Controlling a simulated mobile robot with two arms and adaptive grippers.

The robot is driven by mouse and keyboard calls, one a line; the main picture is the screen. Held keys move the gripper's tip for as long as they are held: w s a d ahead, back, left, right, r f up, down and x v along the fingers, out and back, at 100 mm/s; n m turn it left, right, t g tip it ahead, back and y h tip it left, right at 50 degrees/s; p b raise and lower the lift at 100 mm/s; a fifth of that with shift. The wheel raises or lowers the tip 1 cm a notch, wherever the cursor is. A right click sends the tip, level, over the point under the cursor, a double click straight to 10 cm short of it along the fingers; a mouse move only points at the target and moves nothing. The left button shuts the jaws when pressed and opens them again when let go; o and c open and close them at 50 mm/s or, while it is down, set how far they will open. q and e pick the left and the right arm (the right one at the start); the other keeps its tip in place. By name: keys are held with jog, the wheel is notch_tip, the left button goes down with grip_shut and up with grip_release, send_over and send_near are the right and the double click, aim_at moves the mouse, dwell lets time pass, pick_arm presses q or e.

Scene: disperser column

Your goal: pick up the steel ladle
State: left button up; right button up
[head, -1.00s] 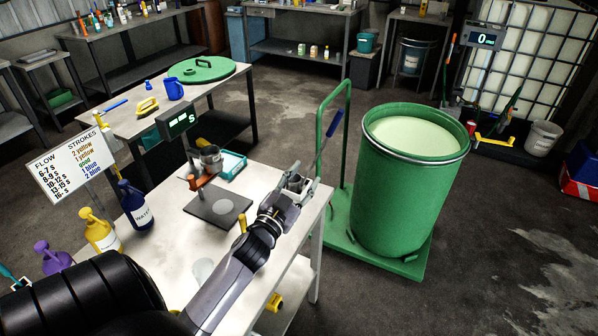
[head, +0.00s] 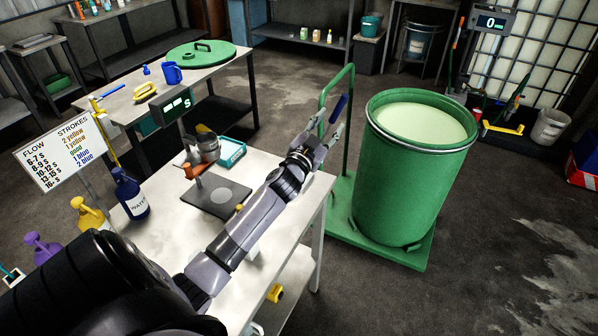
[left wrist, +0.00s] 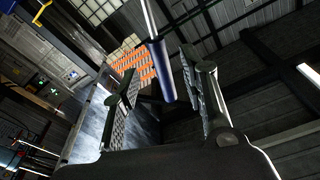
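The steel ladle shows as a blue handle (head: 338,108) beside the green trolley's upright bar. Its bowl cannot be made out in the head view. In the left wrist view the blue handle (left wrist: 161,72) with a thin steel rod shows in the gap between my finger pads, with space on both sides. My left gripper (head: 329,124) is open at the far right corner of the table, its fingertips close to the handle. The left wrist view also shows its two fingers (left wrist: 155,85) spread apart. My right gripper is not in view.
A green drum (head: 409,190) of pale liquid stands on the green trolley (head: 385,250), right of the gripper. The trolley's upright bar (head: 350,90) is close to my fingers. The white table (head: 165,240) below my arm holds a cup stand (head: 205,180) and a teal tray (head: 232,150).

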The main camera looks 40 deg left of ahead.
aim_at(335, 115)
pick_arm(q)
jog(key=shift+w+r, duration=0.2)
jog(key=shift+w, duration=0.15)
jog(key=b+x, duration=0.1)
jog(key=x, duration=0.2)
jog(key=shift+w+a, duration=0.15)
jog(key=shift+w, duration=0.1)
jog(key=shift+w+r, duration=0.1)
jog(key=shift+w, duration=0.4)
jog(key=shift+s+r, duration=0.1)
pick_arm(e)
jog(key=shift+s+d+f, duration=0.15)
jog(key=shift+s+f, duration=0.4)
pick_arm(q)
jog(key=shift+c, duration=0.5)
grip_shut()
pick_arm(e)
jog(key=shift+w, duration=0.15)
pick_arm(q)
jog(key=shift+r, duration=0.1)
